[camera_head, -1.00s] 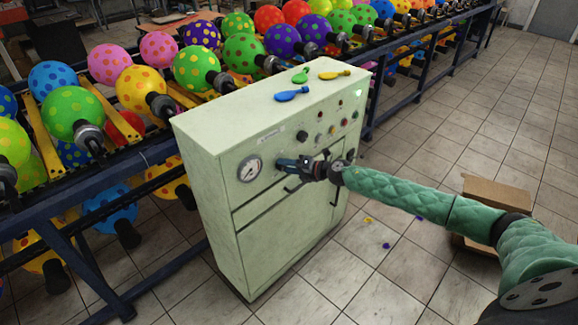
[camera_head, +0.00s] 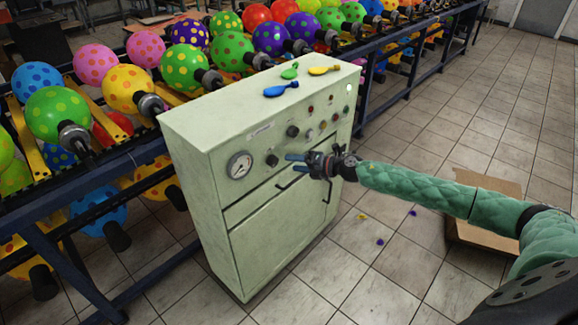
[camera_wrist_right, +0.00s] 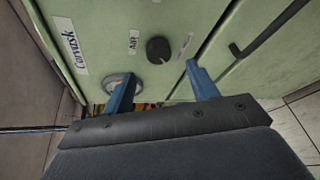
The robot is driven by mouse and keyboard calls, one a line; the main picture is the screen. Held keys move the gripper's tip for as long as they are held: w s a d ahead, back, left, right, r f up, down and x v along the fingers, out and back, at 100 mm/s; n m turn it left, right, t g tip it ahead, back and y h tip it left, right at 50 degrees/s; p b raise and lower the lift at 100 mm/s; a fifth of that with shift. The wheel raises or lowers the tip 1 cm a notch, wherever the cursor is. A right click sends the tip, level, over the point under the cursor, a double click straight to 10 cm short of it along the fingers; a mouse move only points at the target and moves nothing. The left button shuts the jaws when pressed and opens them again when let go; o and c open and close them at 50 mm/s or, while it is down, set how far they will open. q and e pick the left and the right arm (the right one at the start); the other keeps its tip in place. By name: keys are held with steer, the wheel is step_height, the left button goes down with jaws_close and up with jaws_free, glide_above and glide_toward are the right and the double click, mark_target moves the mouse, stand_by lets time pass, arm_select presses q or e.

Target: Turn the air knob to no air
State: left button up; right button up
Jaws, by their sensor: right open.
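The air knob (camera_head: 272,160) is a small dark round knob on the front of the pale green cabinet (camera_head: 275,235), just right of the round gauge (camera_head: 240,165). In the right wrist view the knob (camera_wrist_right: 158,50) shows beside an "AIR" label (camera_wrist_right: 133,42), with another label, too small to read, on its other side. My right gripper (camera_head: 291,163) is open and empty, its blue fingers pointing at the panel. In the head view it is right of the knob and apart from it. In the wrist view the knob lies beyond the fingertips, between their lines. My left gripper is not in view.
A second dark knob (camera_head: 292,131) and several small buttons sit higher on the panel. Dark handles are below. Deflated balloons, including a blue one (camera_head: 280,89), lie on the cabinet top. A rack of dotted balloons (camera_head: 183,69) stands behind. A cardboard box (camera_head: 480,215) is on the floor.

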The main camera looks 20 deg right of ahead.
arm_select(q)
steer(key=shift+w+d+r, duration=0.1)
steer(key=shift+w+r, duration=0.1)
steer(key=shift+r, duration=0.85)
